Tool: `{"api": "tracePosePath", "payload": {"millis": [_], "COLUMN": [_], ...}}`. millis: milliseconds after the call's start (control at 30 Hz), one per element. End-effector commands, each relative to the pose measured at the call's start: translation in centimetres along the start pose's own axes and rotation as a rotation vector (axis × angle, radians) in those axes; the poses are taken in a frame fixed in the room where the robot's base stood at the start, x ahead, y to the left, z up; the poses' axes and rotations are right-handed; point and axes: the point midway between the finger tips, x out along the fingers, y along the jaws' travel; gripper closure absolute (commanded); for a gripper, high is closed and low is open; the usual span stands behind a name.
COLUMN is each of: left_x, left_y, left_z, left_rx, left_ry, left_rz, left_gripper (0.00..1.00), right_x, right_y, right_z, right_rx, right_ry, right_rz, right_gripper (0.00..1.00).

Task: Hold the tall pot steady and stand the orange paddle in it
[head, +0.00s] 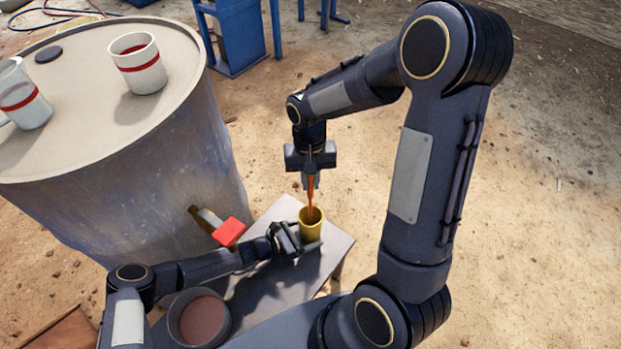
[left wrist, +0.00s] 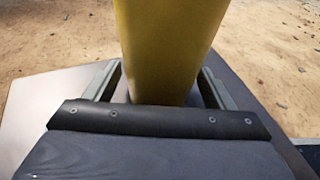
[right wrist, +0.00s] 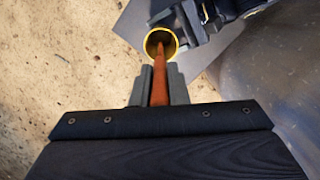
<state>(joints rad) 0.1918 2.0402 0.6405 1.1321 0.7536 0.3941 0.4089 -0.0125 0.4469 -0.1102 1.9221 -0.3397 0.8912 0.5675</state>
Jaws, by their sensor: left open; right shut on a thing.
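The tall yellow pot (head: 312,232) stands upright on a small grey table; it also fills the upper middle of the left wrist view (left wrist: 165,45). My left gripper (head: 298,245) is open, with one finger on each side of the pot near its lower part. My right gripper (head: 311,181) is above the pot, shut on the orange paddle (head: 310,197). The paddle points down into the pot's mouth. In the right wrist view the paddle (right wrist: 160,75) overlaps the pot's round opening (right wrist: 152,40); how deep its lower end reaches is hidden.
The grey table (head: 268,290) has a dark round bowl (head: 200,318) with brownish contents at its near left. A red-headed tool (head: 229,232) lies left of my left gripper. A big drum (head: 120,170) with two white, red-banded cups stands at left. Open dirt ground lies right.

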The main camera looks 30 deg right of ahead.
Motion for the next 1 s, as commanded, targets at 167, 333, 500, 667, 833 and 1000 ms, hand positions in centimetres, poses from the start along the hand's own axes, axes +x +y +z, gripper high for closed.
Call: {"api": "tracePosePath", "payload": {"millis": [167, 333, 500, 667, 833, 1000], "left_x": [0.08, 0.06, 0.05, 0.04, 0.04, 0.04], "left_y": [-0.01, 0.0, 0.0, 0.0, 0.0, 0.01], "left_z": [0.03, 0.03, 0.03, 0.03, 0.03, 0.04], "left_rx": [0.0, 0.0, 0.0, 0.0, 0.0, 0.0], "left_ry": [-0.001, -0.001, 0.0, 0.0, -0.001, -0.001], "left_rz": [0.0, 0.0, 0.0, 0.0, 0.0, 0.0], "left_gripper": [0.23, 0.35, 0.52, 0.52, 0.52, 0.52], "right_x": [-0.01, 0.0, 0.0, -0.01, 0.0, -0.01], "right_y": [0.0, 0.0, 0.0, 0.0, 0.0, 0.0], "right_z": [0.0, 0.0, 0.0, 0.0, 0.0, 0.0], "right_rx": [0.0, 0.0, 0.0, 0.0, 0.0, 0.0], "right_ry": [0.0, 0.0, 0.0, 0.0, 0.0, 0.0], "right_rz": [0.0, 0.0, 0.0, 0.0, 0.0, 0.0], "right_gripper": [1.0, 1.0, 1.0, 1.0, 1.0, 1.0]}}
